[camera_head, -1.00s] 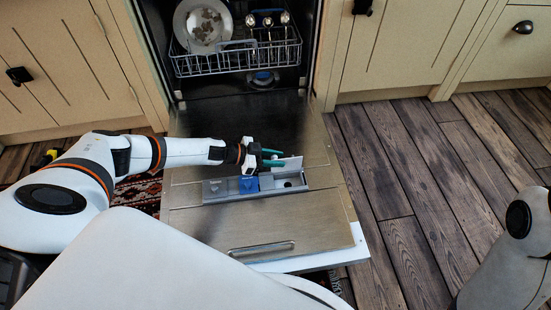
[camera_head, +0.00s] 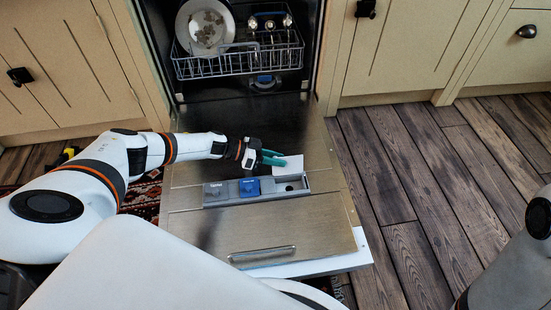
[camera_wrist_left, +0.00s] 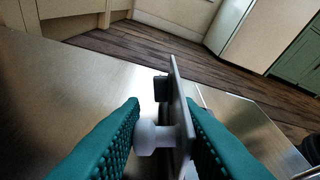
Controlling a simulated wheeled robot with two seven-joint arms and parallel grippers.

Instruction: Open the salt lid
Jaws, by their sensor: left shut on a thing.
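The salt lid (camera_head: 290,166) is a pale flat flap, raised and tilted up behind the right end of the grey dispenser strip (camera_head: 214,201) on the open dishwasher door. A dark round opening (camera_head: 290,188) shows in the strip below it. My left gripper (camera_head: 273,157), with teal fingers, is shut on the lid at its left side. In the left wrist view the lid (camera_wrist_left: 178,105) stands edge-on between the two fingers, with a white round knob (camera_wrist_left: 147,137) on its left face. My right gripper is outside the views.
A blue cap (camera_head: 249,187) and a grey cap (camera_head: 216,189) sit in the strip left of the opening. The lower rack (camera_head: 240,62) holds a soiled plate (camera_head: 205,26) and several utensils. Wooden floor (camera_head: 400,170) right of the door is clear.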

